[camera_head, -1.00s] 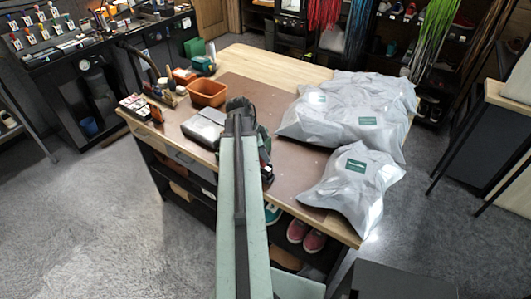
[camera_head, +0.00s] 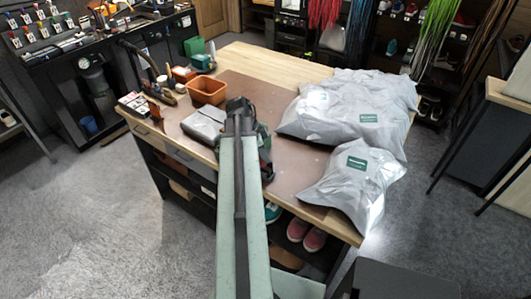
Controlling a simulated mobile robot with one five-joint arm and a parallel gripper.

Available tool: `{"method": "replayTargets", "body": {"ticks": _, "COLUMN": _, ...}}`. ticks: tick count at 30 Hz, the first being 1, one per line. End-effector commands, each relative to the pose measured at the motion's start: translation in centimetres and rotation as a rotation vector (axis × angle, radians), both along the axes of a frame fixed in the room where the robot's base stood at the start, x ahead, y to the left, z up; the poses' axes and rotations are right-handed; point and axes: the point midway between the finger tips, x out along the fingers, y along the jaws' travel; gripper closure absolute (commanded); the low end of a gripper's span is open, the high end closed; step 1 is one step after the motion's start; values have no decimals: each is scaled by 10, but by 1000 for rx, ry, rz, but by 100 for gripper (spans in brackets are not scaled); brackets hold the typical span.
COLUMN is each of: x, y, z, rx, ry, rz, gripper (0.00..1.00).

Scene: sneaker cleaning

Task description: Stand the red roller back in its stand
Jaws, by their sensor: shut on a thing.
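My gripper (camera_head: 240,108) is at the far end of my pale green arm, over the middle of the brown work mat (camera_head: 300,170). It is dark and seen from behind, and my arm covers most of its jaws. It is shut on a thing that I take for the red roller. The roller's shape is hidden; only a small reddish patch shows by the dark green parts right of the arm. I cannot make out the roller's stand; it may be behind the gripper or arm.
Grey plastic bags (camera_head: 352,186) fill the table's right side. An orange tray (camera_head: 207,91), a grey box (camera_head: 203,124) and small tools stand on the left. A green box (camera_head: 203,62) is farther back. Shoes (camera_head: 306,235) sit on the shelf below. The wooden far end is mostly clear.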

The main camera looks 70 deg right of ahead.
Motion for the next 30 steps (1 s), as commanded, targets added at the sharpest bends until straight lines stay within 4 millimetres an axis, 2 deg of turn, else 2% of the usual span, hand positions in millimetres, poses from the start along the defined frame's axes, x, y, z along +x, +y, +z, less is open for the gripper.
{"method": "replayTargets", "body": {"ticks": 19, "x": -2, "y": -7, "z": 0, "rx": -3, "ry": 1, "rz": 0, "gripper": 100}}
{"method": "replayTargets", "body": {"ticks": 20, "x": -2, "y": -7, "z": 0, "rx": -3, "ry": 1, "rz": 0, "gripper": 65}}
{"method": "replayTargets", "body": {"ticks": 22, "x": -2, "y": -7, "z": 0, "rx": -3, "ry": 1, "rz": 0, "gripper": 45}}
{"method": "replayTargets", "body": {"ticks": 30, "x": -2, "y": -6, "z": 0, "rx": -1, "ry": 1, "rz": -1, "gripper": 45}}
